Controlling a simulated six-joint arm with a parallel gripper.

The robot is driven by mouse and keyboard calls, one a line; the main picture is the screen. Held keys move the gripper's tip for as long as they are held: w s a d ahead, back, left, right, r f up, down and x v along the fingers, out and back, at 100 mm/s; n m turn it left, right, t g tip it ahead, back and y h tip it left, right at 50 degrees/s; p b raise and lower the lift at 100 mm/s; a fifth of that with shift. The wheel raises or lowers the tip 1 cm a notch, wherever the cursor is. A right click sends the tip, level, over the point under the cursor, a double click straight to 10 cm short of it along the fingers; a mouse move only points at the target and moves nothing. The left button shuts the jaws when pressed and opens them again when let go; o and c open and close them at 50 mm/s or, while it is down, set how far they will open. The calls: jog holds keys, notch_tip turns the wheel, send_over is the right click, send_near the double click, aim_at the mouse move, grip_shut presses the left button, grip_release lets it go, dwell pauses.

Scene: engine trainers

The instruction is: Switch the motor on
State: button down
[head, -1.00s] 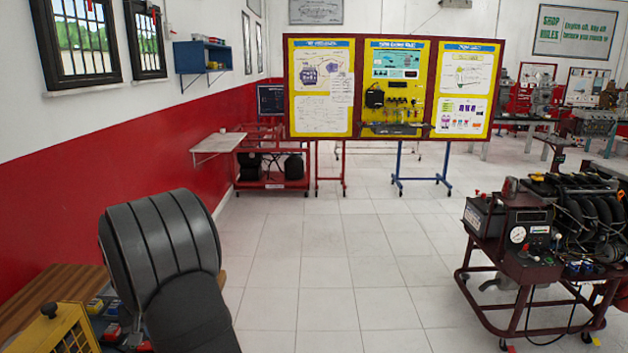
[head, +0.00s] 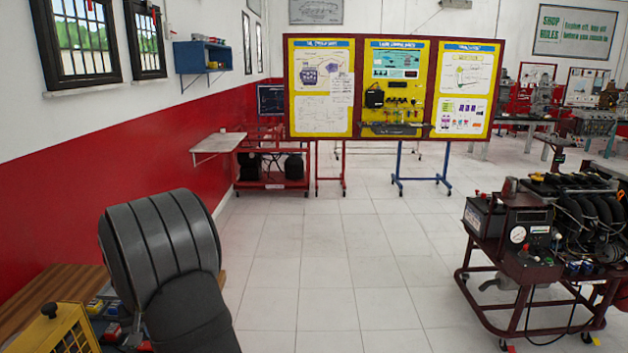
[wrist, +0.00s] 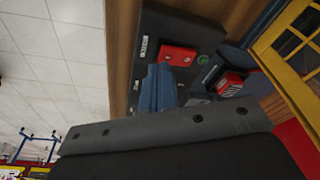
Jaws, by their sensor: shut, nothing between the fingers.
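In the wrist view a dark control panel (wrist: 149,30) lies on a wooden top. It carries a red switch block (wrist: 177,56), a small white label (wrist: 143,47) and a green round mark (wrist: 203,60). My gripper (wrist: 160,72) shows as blue fingers, shut and empty, pointing at the panel close to the red block; I cannot tell if they touch. A second box with a red and black part (wrist: 231,83) sits to the right. A yellow caged housing (wrist: 290,50) stands beyond it; it also shows in the head view (head: 58,330). No motor is plainly visible. My arm hides the gripper in the head view.
In the head view the wooden bench (head: 45,292) also holds small blue-and-yellow boxes (head: 95,306) and a red part (head: 112,332) beside my arm. An engine trainer on a cart (head: 540,230) stands at right. Display boards (head: 395,88) stand behind. The tiled floor between is clear.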

jog(key=shift+f, duration=0.95)
dwell(0.4)
notch_tip(320, 180, up, 7)
dwell(0.8)
jog(key=shift+f, duration=0.1)
notch_tip(320, 180, down, 7)
jog(key=shift+r, duration=0.1)
dwell(0.6)
jog(key=shift+r, duration=0.1)
